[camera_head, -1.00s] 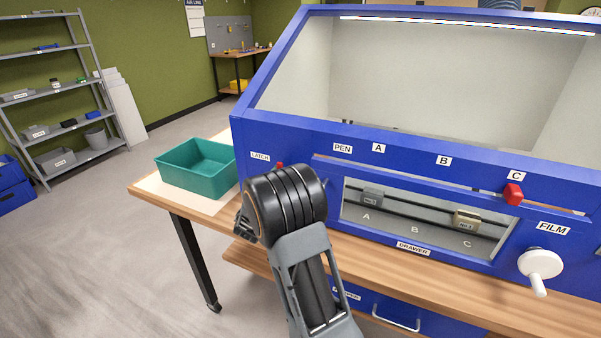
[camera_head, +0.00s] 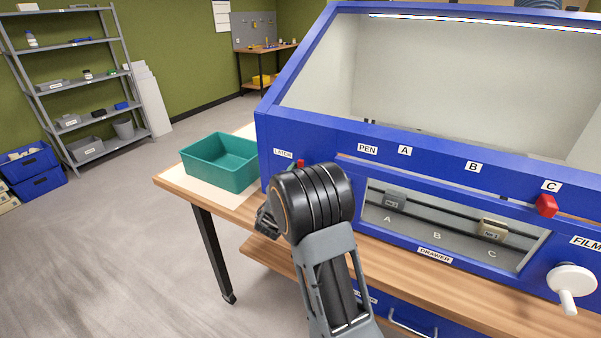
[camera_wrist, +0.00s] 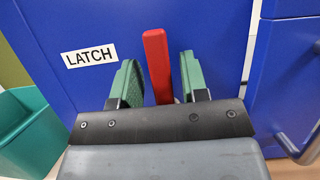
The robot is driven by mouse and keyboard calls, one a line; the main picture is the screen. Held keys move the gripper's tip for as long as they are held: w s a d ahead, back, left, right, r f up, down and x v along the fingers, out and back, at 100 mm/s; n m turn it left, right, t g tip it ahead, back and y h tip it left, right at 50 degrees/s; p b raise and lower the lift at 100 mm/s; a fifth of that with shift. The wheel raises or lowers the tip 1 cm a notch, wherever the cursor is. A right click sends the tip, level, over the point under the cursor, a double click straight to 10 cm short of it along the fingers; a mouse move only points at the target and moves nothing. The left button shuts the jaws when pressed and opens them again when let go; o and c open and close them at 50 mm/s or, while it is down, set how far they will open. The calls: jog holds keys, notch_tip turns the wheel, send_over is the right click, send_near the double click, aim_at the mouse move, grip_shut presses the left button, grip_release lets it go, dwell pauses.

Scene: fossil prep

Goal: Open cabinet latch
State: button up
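The blue cabinet (camera_head: 330,140) stands on a wooden bench, with a "LATCH" label at its left end. The red latch handle (camera_wrist: 157,62) points upward in the wrist view, to the right of that label. Only its top (camera_head: 300,163) shows in the head view, above my arm. My gripper (camera_wrist: 160,72) is open, with one green-padded finger on each side of the red handle. There is a visible gap on both sides. The handle's lower end is hidden behind the gripper body. In the head view my arm hides the gripper's fingers.
A teal bin (camera_head: 220,162) sits on the bench left of the cabinet. A red slider knob (camera_head: 546,205) and a white crank (camera_head: 572,284) are on the cabinet's right front. A drawer with a handle (camera_head: 412,326) is below.

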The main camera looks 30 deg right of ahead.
jog(key=shift+o, duration=0.2)
jog(key=b+v, duration=0.3)
jog(key=v, duration=1)
jog(key=shift+s+a+f, duration=0.2)
jog(key=shift+a+f, duration=0.05)
